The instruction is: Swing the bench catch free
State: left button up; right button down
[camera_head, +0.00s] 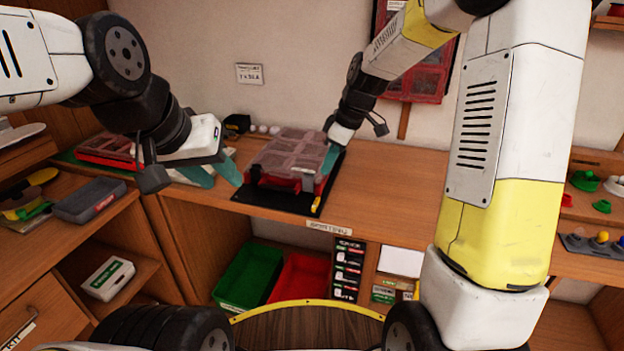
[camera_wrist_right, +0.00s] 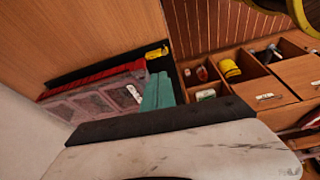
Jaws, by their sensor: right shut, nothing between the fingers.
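A red organiser case with a clear lid (camera_head: 286,155) lies on a black mat (camera_head: 262,197) on the bench. A small yellow piece (camera_head: 316,204) sits at the mat's front right corner; it may be the catch, but I cannot tell for sure. It also shows in the right wrist view (camera_wrist_right: 156,52). My right gripper (camera_head: 330,160) is shut and empty at the case's right side, with its teal fingers (camera_wrist_right: 157,92) beside the clear lid. The yellow piece is apart from them. My left gripper (camera_head: 214,174) is open and empty, left of the case over the bench.
Another red case (camera_head: 105,150) lies at the bench's left end. Green (camera_head: 250,275) and red (camera_head: 300,278) bins stand under the bench. A grey box (camera_head: 90,200) sits on the left counter. The bench right of the mat (camera_head: 400,190) is clear.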

aim_at(316, 204)
jog(key=shift+w+a+f+n, duration=0.25)
jog(key=shift+w+f, duration=0.3)
jog(key=shift+f, duration=0.05)
jog(key=shift+w+a+f+n, duration=0.2)
jog(key=shift+w+f+n, duration=0.05)
jog(key=shift+w+f, duration=0.35)
jog(key=x, duration=1)
jog(key=shift+s+a, duration=0.15)
jog(key=shift+s, duration=0.1)
jog(key=shift+d, duration=0.5)
